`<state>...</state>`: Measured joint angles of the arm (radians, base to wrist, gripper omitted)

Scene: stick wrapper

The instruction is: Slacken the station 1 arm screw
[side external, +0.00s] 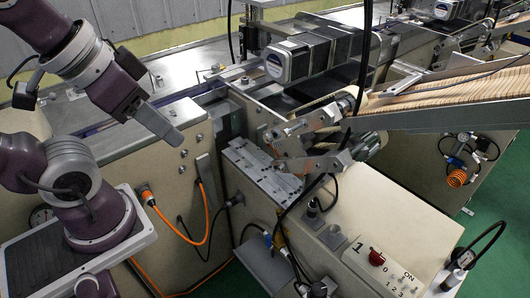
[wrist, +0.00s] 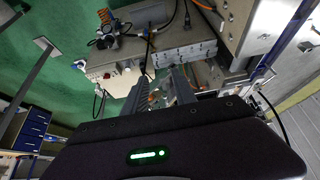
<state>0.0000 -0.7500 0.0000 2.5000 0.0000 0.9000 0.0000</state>
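Station 1 is a beige machine box marked "1" (side external: 362,250). Its metal arm linkage (side external: 300,140) stands above a grey plate at the box's top left, under the sloping stick chute (side external: 450,95). Small round screw heads or pivots show on the linkage, but I cannot tell which is the arm screw. My gripper (side external: 165,125) is left of the linkage and well apart from it, above the beige cabinet's edge. In the wrist view two fingers (wrist: 160,80) stand apart with nothing held between them. The station box (wrist: 122,78) appears beyond them.
A white-fronted motor (side external: 287,62) and black cables crowd the space above the linkage. Orange hoses (side external: 205,205) hang from the cabinet front. Open air lies between my gripper and the linkage.

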